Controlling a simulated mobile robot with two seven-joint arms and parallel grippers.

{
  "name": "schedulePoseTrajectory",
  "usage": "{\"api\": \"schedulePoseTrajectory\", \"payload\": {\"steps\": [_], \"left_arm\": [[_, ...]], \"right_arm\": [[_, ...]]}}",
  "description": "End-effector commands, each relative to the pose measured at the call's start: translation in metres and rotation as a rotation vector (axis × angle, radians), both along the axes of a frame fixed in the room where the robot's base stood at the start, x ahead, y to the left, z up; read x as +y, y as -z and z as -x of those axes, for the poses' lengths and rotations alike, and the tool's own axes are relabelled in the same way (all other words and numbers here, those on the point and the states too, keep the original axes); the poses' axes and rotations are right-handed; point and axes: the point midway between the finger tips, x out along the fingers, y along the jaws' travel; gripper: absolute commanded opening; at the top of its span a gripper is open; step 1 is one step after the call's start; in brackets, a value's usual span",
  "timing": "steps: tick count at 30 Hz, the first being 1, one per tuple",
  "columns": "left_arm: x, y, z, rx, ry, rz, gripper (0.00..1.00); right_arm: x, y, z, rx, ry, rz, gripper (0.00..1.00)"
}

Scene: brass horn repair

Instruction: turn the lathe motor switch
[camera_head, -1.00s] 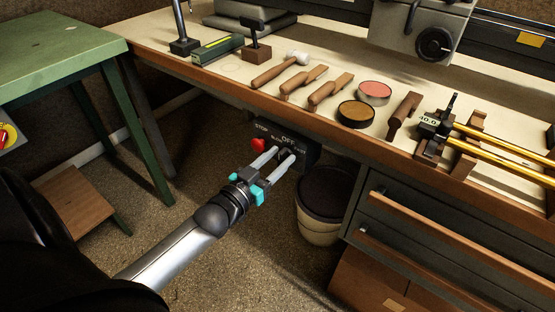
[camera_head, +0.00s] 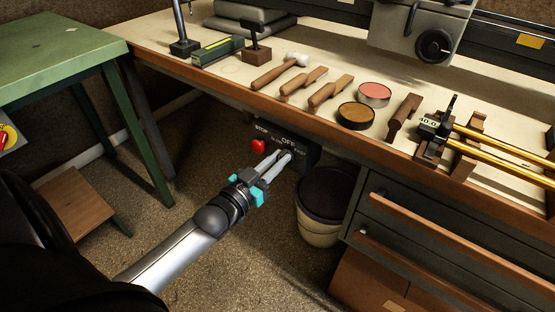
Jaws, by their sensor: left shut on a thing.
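The lathe motor switch sits on a dark control box (camera_head: 306,157) under the bench's front edge. The box carries the lettering STOP, OFF and FAST, partly hidden by my gripper, and a red stop button (camera_head: 258,146) at its left. My left gripper (camera_head: 281,157) reaches up to the box from the lower left. Its two pale fingers are closed on the switch knob at the middle of the panel, below the word OFF. The knob is mostly hidden between the fingertips, so its pointing direction cannot be told. My right gripper is not in view.
The bench top (camera_head: 225,72) above holds several wooden-handled tools, two round tins and brass tubes (camera_head: 500,150) on a stand. A bin (camera_head: 322,205) stands on the floor right of my gripper. Drawers (camera_head: 440,240) are at right, a green table (camera_head: 55,55) at left.

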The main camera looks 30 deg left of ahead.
Motion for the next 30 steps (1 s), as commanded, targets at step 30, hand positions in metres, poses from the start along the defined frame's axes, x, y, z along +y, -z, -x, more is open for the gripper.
{"api": "schedulePoseTrajectory", "payload": {"steps": [30], "left_arm": [[0.008, 0.002, -0.001, 0.047, -0.001, 0.567, 0.00]], "right_arm": [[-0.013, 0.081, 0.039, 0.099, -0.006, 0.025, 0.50]]}}
